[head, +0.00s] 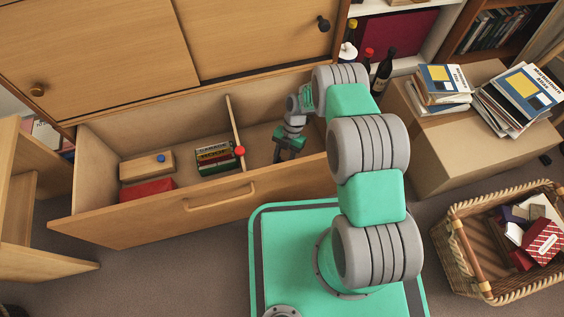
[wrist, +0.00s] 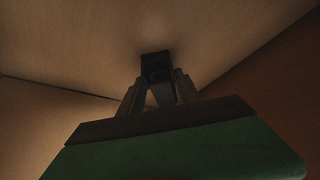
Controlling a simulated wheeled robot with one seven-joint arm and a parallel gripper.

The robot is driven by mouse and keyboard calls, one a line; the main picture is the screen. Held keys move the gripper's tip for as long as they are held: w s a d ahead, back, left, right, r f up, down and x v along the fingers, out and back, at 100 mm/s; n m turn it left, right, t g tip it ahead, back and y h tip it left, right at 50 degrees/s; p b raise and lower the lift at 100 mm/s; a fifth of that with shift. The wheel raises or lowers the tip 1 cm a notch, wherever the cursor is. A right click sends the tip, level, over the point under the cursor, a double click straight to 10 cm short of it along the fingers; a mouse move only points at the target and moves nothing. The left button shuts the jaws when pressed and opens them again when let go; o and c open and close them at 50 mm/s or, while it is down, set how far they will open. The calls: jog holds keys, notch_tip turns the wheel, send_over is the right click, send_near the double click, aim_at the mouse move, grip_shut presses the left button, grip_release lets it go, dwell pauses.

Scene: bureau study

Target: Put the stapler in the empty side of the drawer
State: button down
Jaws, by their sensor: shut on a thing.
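The drawer (head: 165,210) is pulled open, and a thin upright divider (head: 234,120) splits it. The left side holds several things; the right side (head: 258,140) shows a bare floor around my gripper. My gripper (head: 281,156) reaches down into the right side. In the wrist view my gripper (wrist: 157,88) is shut on a small black thing, which I take for the stapler (wrist: 155,63). It is dark, seen end-on, and close to the pale drawer floor; I cannot tell whether it touches. In the head view the gripper and arm mostly hide it.
A red ball (head: 239,151) is by the divider. A cardboard box (head: 430,150) with magazines and a wicker basket (head: 470,262) stand at right.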

jog(key=shift+r, duration=0.1)
jog(key=c, duration=0.9)
grip_release()
jog(key=shift+o, duration=0.2)
